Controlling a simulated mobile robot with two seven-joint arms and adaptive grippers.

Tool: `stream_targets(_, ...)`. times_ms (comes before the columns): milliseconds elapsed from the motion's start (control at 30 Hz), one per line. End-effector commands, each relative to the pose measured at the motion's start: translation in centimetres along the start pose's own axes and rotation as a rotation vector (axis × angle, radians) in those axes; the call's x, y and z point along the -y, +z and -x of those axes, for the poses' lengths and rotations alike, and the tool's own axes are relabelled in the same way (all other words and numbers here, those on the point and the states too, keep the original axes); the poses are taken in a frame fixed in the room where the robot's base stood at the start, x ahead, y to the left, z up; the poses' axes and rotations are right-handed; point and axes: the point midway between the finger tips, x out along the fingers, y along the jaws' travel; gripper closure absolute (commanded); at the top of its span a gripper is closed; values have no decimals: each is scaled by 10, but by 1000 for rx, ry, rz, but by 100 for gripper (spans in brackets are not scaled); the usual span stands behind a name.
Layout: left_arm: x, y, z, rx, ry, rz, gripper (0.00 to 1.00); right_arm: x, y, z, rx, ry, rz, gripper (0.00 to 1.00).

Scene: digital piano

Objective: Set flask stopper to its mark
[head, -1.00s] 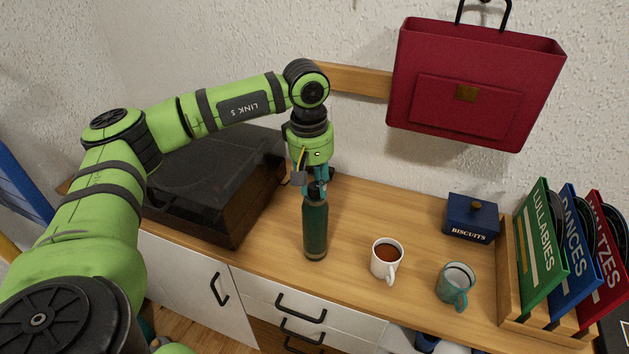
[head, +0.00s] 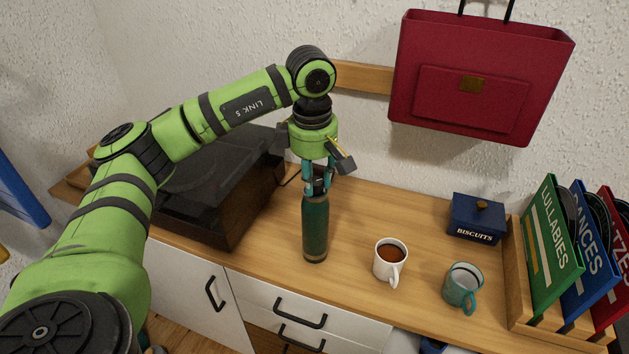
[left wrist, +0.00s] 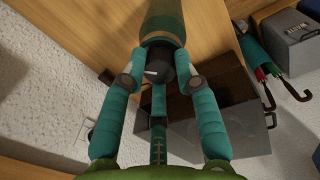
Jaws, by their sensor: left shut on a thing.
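The dark green flask (head: 315,230) stands upright on the wooden sideboard top. Its black stopper (left wrist: 161,67) is at the flask's neck in the left wrist view and carries a short white line. My left gripper (head: 317,187) points straight down over the flask and is shut on the stopper, with teal fingers on opposite sides of it. It also shows in the left wrist view (left wrist: 159,76). The fingers hide part of the stopper in the head view. I cannot make out a matching mark on the flask. My right gripper is not in view.
A dark-lidded record player (head: 215,185) stands left of the flask. A white mug (head: 385,265) of brown drink, a teal mug (head: 460,292), a blue biscuit tin (head: 477,218) and a record rack (head: 515,270) stand to the right. A red bag (head: 480,75) hangs behind.

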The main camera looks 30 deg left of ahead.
Motion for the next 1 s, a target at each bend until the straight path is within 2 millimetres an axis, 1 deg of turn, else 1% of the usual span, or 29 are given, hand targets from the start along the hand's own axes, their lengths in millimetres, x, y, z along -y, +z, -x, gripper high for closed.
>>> stream_targets(33,0,1,-3,-2,-1,41,100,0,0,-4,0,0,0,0)
stream_targets(200,0,2,-2,-12,-2,202,100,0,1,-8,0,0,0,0)
stream_targets(600,-1,2,-2,-36,-1,553,100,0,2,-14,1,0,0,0)
stream_targets(800,-2,2,-1,-45,-2,678,100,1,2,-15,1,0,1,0)
stream_targets(1000,-2,2,-1,-50,-1,751,100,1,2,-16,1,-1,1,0)
